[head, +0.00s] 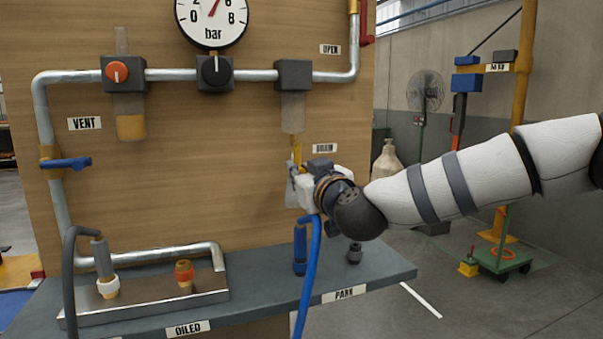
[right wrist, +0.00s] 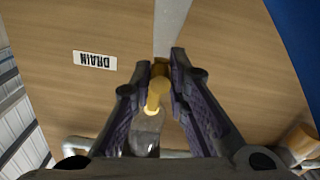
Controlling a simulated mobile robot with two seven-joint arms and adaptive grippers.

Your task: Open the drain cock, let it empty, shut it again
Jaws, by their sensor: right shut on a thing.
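My right gripper (right wrist: 161,64) is shut on the drain cock. In the head view my right gripper (head: 297,180) largely covers the cock's lower part. The bowl looks pale, with no clear liquid level. I cannot tell whether liquid is running. My left gripper is not in view.
A pressure gauge (head: 211,18) and a black knob (head: 215,72) are on the pipe. A second bowl (head: 130,126) holds amber liquid. A blue-handled valve (head: 67,163) is at left. A blue hose (head: 309,270) hangs before the shelf (head: 375,272).

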